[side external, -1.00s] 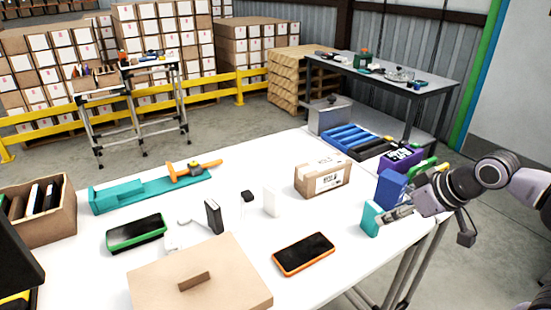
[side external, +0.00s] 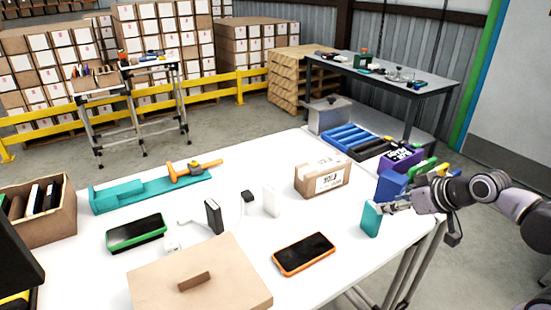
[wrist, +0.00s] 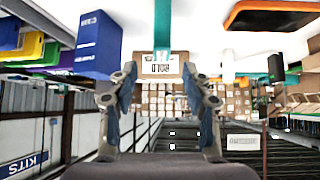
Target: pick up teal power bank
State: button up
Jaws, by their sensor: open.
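The teal power bank (side external: 371,219) stands upright on edge near the right edge of the white table. My gripper (side external: 399,206) is just to its right in the side view, its fingers pointing at it. In the wrist view the power bank (wrist: 162,24) is a narrow teal strip at top centre, lined up with the gap between the fingertips. My gripper (wrist: 158,76) is open there, with nothing between its fingers. Whether a fingertip touches the power bank is hard to tell.
A blue box (side external: 391,186) stands close behind the power bank, with a purple box (side external: 402,158) beyond. A cardboard box (side external: 322,179) and an orange-edged phone (side external: 303,254) lie to the left. The white tabletop (side external: 335,218) between them is clear.

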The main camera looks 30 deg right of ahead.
aim_at(371, 219)
jog(key=shift+x, duration=1.15)
jog(key=shift+a+x, duration=0.2)
jog(key=shift+x, duration=2.4)
jog(key=shift+w+r, duration=0.1)
grip_shut()
